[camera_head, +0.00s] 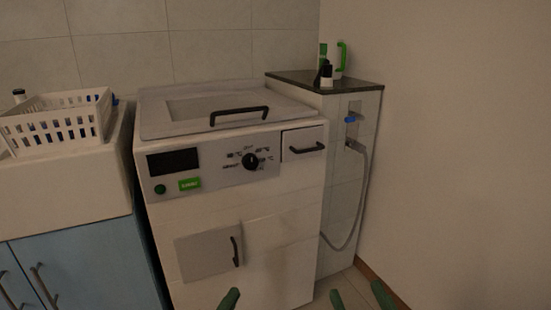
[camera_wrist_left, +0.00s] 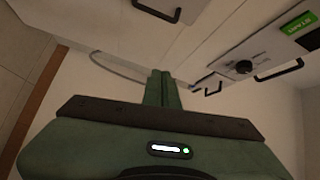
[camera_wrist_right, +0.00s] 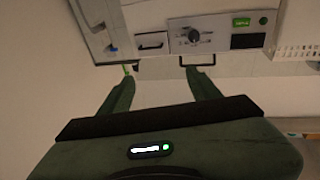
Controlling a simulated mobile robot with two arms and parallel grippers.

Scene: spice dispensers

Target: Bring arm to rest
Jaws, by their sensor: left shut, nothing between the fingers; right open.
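My left gripper (camera_head: 229,298) shows only its green tip at the bottom edge of the head view, in front of the white washing machine (camera_head: 290,225). In the left wrist view the two green fingers of the left gripper (camera_wrist_left: 161,88) are together with nothing between them. My right gripper (camera_head: 360,296) is further right at the bottom edge of the head view, its fingertips apart. In the right wrist view the right gripper (camera_wrist_right: 160,84) is open and empty. Both grippers appear apart from the machine. The rest of both arms is hidden below the head view.
The machine has a lid handle (camera_head: 239,114), a knob (camera_head: 250,161), a drawer handle (camera_head: 307,148) and a small door (camera_head: 209,255). A white basket (camera_head: 58,122) stands on the left counter. Bottles (camera_head: 326,74) stand on the dark ledge (camera_head: 300,79). A grey hose (camera_head: 360,200) hangs below. A bare wall (camera_head: 460,130) is on the right.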

